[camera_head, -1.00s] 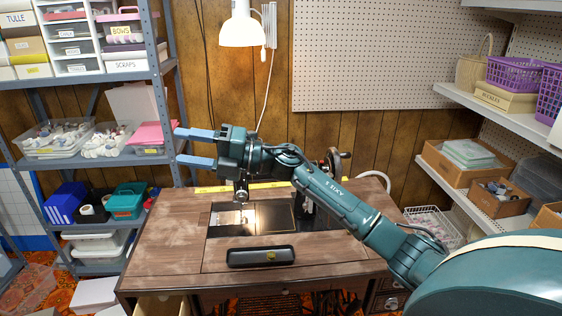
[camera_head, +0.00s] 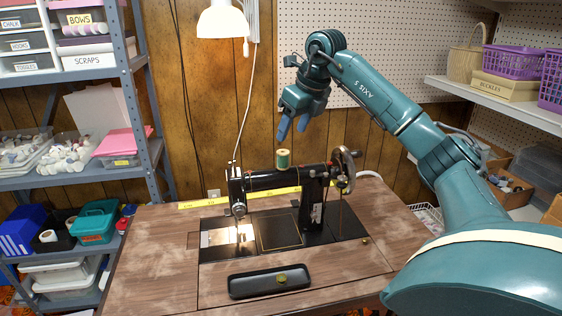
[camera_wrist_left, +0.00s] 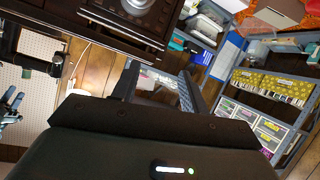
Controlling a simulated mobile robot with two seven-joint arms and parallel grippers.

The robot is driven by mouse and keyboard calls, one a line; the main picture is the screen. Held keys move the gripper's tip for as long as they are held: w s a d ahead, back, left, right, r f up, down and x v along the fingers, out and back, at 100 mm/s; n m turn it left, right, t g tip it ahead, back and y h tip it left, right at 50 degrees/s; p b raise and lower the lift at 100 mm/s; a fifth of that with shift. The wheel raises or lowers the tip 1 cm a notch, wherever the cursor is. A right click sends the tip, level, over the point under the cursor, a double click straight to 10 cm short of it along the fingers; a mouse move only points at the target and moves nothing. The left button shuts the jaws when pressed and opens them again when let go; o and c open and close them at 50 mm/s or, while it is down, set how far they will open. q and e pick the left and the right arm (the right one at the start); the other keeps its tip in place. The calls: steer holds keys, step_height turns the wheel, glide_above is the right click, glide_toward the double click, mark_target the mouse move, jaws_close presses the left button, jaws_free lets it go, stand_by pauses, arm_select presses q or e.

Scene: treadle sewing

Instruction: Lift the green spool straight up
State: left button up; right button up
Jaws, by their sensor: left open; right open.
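The green spool (camera_head: 283,158) stands upright on top of the arm of the black sewing machine (camera_head: 278,181), left of its handwheel. My right gripper (camera_head: 292,134) is open and empty. Its blue fingers point down, and in the head view they appear just above the spool and a little to its right, apart from it. My left gripper (camera_wrist_left: 160,80) shows only in the left wrist view, where its dark fingers are apart with nothing between them.
A wooden table (camera_head: 150,255) carries the machine. A yellow tape measure (camera_head: 200,203) lies behind. A lamp (camera_head: 222,20) hangs above left. Shelves (camera_head: 140,70) stand at left and right.

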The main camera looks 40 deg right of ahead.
mark_target(283, 153)
steer(key=x, duration=0.3)
steer(key=shift+w+a+f, duration=0.1)
steer(key=shift+w+f, duration=0.15)
steer(key=shift+f, duration=0.2)
steer(key=x, duration=0.4)
steer(key=shift+f, duration=0.25)
steer(key=shift+w+f, duration=0.1)
steer(key=shift+f, duration=0.1)
arm_select(q)
steer(key=shift+a+r, duration=0.25)
arm_select(e)
steer(key=shift+c, duration=0.3)
steer(key=c, duration=1)
arm_select(q)
steer(key=shift+f, duration=0.25)
arm_select(e)
steer(key=shift+o, duration=0.2)
